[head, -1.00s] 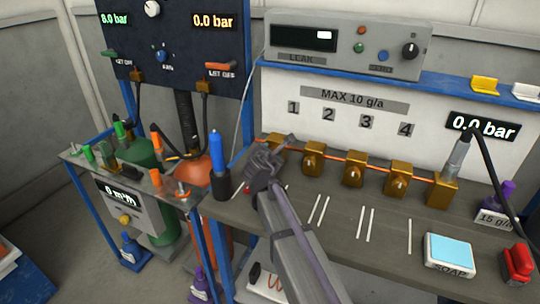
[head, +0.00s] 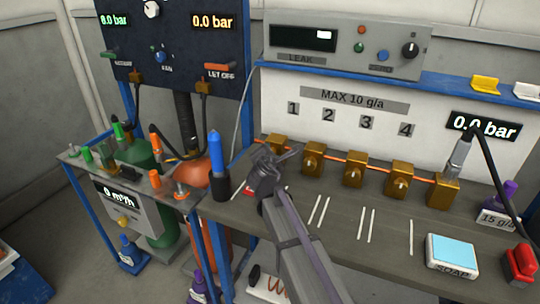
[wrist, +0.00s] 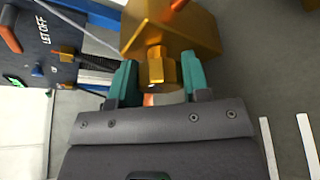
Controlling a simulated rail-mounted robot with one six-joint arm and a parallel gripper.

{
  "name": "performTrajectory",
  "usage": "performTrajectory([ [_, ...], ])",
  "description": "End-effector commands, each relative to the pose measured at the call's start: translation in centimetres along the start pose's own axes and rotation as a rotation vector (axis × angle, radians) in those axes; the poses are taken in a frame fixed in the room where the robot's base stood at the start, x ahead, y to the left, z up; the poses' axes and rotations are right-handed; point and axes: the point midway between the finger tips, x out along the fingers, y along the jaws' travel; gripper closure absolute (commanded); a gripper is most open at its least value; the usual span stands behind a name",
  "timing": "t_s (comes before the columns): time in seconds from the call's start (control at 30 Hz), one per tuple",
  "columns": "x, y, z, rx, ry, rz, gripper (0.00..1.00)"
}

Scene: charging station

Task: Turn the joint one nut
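The joint one block (head: 276,142) is a brass fitting under the number 1 on the back panel. In the head view my gripper (head: 272,158) covers most of its front, including its nut. In the wrist view the block (wrist: 175,25) is at the top and the small brass nut (wrist: 158,68) sticks out toward me. My gripper (wrist: 159,80) has its two teal fingers open, one on each side of the nut. A narrow gap shows between the nut and each finger, so it is not clamped.
More brass joints (head: 313,160) stand to the right along an orange pipe. A blue torch-like bottle (head: 218,165) stands close left of my gripper. A soap box (head: 451,257) and a red item (head: 521,264) lie at the right. The bench front has white strips.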

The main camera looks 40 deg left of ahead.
Motion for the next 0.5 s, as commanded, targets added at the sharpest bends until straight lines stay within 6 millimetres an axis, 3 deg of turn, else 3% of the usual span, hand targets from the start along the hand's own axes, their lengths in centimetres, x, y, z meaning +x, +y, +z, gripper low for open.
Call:
performTrajectory([
  [0.27, -0.01, -0.01, -0.01, 0.000, 0.000, -0.001, 0.31],
  [0.5, -0.11, 0.00, 0.01, 0.000, 0.000, 0.000, 0.31],
])
